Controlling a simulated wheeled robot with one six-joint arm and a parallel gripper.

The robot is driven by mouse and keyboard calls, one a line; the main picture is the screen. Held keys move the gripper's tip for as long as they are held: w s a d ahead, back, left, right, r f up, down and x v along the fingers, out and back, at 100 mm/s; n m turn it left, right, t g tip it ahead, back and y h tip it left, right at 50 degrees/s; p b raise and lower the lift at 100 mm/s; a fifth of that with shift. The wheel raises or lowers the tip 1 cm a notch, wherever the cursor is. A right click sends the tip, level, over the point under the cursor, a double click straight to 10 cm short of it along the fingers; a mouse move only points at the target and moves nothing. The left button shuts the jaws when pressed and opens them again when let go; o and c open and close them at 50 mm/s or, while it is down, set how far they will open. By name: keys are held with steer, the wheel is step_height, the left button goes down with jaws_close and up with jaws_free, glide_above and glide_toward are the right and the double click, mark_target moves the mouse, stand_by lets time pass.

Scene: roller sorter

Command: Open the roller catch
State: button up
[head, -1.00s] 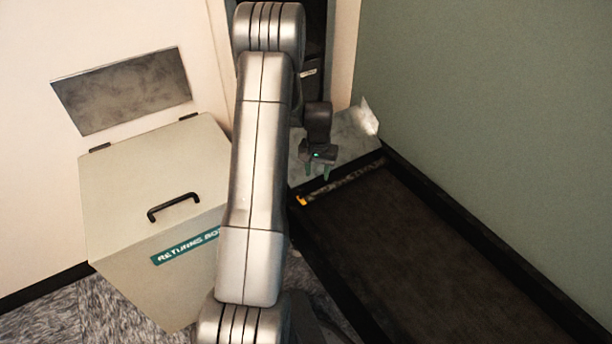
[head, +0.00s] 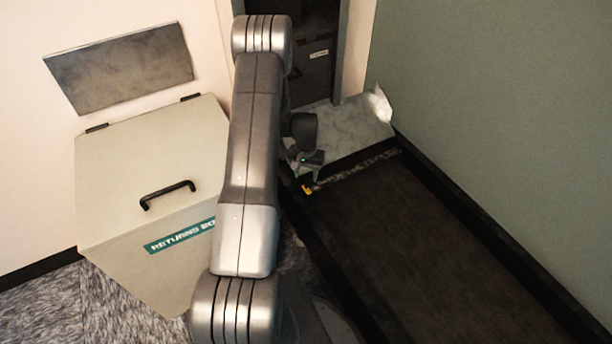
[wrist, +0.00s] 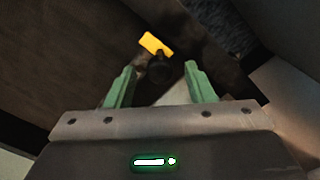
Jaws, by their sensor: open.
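The roller catch shows as a small yellow tab (head: 307,188) at the far left corner of the dark belt, beside the rollers. In the wrist view the yellow catch (wrist: 155,44) sits on a dark round knob, just beyond the fingertips and between their lines. My gripper (head: 312,180) is close above the catch in the head view. Its two green fingers are apart with nothing between them in the wrist view (wrist: 160,82). Whether a finger touches the catch I cannot tell.
The dark belt (head: 420,250) runs along the green wall (head: 490,90). A pale marbled plate (head: 350,130) slopes behind the rollers. A returns box (head: 150,160) with a black handle stands at the left. A dark cabinet opening (head: 318,60) is at the back.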

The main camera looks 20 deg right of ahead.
steer(key=shift+f, duration=0.3)
jaws_close()
steer(key=shift+d, duration=0.1)
